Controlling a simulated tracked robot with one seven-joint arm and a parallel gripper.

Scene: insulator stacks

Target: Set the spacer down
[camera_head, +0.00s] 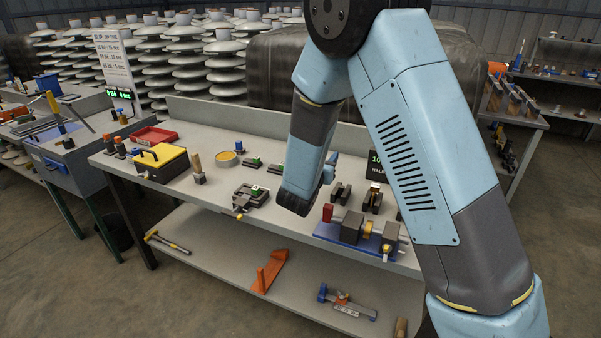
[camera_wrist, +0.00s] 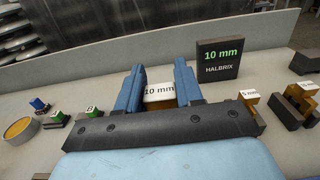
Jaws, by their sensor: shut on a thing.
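My gripper (camera_wrist: 160,74) shows in the wrist view with its two blue fingers shut on a spacer (camera_wrist: 159,92), a block with a white face marked "10 mm". The spacer sits between the fingers, in front of the bench's back board. I cannot tell whether it touches the bench top. In the head view my gripper (camera_head: 331,166) is mostly hidden behind my own arm, over the workbench (camera_head: 222,205), and the spacer cannot be made out there.
A dark display (camera_wrist: 218,60) reading "10 mm HALBRIX" stands right of my gripper. Another spacer marked "5 mm" (camera_wrist: 249,94) sits in a dark holder at right. Small green-topped blocks (camera_wrist: 90,112) and a round yellow dish (camera_wrist: 20,129) are at left. A blue-based vise (camera_head: 352,235) is at the bench front.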

